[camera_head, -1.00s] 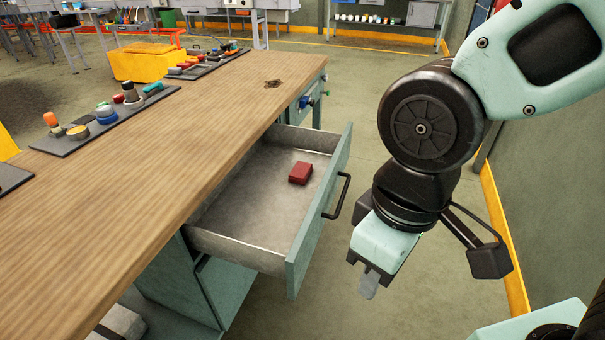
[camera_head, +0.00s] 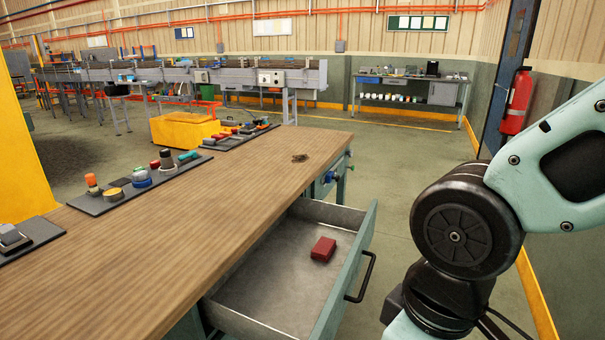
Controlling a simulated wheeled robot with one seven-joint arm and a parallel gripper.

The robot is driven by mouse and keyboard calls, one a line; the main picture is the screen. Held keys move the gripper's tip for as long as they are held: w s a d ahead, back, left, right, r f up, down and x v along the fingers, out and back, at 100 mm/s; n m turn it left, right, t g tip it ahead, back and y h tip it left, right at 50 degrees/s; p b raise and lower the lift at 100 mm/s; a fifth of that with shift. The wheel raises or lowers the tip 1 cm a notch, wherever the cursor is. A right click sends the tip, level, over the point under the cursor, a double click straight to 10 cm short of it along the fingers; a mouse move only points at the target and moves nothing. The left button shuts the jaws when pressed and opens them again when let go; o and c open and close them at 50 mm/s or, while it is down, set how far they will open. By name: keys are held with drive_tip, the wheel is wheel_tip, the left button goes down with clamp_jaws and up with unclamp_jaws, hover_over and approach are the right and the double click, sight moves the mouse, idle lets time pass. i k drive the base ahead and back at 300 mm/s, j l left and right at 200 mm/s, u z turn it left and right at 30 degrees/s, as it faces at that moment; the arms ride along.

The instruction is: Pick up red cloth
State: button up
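The red cloth (camera_head: 323,249) looks like a small folded red block. It lies on the floor of the open metal drawer (camera_head: 270,290), toward the drawer's front panel. The drawer is pulled out from under the wooden workbench, with a black handle (camera_head: 362,278) on its green front. My arm stands to the right of the drawer. My gripper is below the lower edge of the view, so its fingers do not show.
The wooden workbench (camera_head: 190,255) fills the left, with tool trays (camera_head: 142,183) along its far edge and a small dark item (camera_head: 300,158) on top. A yellow box (camera_head: 185,130) stands behind. A red fire extinguisher (camera_head: 516,103) hangs at the right wall. Open floor lies beyond the drawer.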

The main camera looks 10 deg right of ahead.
sight(323, 250)
drive_tip(key=i+l+u, duration=0.1)
drive_tip(key=u, duration=0.8)
drive_tip(key=i+l+u, duration=0.2)
drive_tip(key=l+u, duration=0.3)
drive_tip(key=l, duration=0.4)
drive_tip(key=l+u, duration=0.5)
drive_tip(key=l, duration=0.45)
drive_tip(key=l+u, duration=0.1)
drive_tip(key=l, duration=2)
